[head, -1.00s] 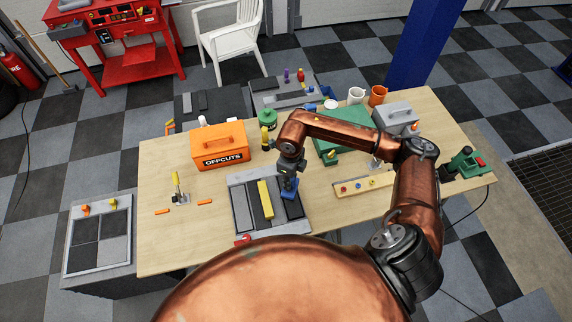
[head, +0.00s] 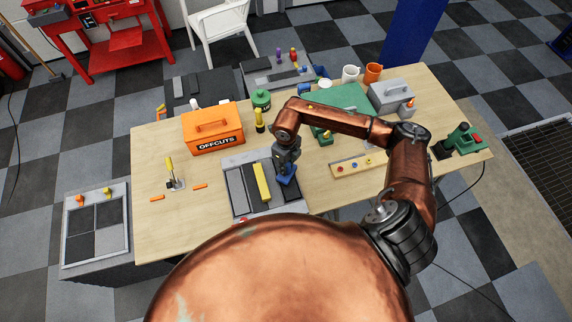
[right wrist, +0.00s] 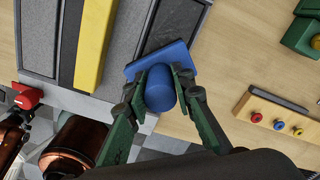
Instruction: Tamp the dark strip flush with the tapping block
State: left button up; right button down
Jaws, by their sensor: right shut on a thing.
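My right gripper (head: 286,166) is shut on the handle of the blue tapping block (right wrist: 138,66). The block's flat foot sits over the right dark strip (right wrist: 172,22) in the grey tray (head: 233,158), and covers part of it. I cannot tell whether the foot touches the strip or whether the strip is flush. A yellow bar (head: 262,184) lies lengthwise in the tray, left of the block. Another dark strip (right wrist: 71,40) lies left of the bar.
An orange OFFCUTS box (head: 212,126) stands behind the tray. Right of the tray is a wooden rack with coloured knobs (right wrist: 278,112). Green items and a grey toolbox (head: 391,97) stand farther back.

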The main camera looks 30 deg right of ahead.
jog(key=shift+f+b, duration=1.15)
jog(key=shift+f, duration=0.15)
dwell(2.0)
jog(key=shift+r, duration=0.15)
jog(key=shift+r+p, duration=2.05)
jog(key=shift+r, duration=1.9)
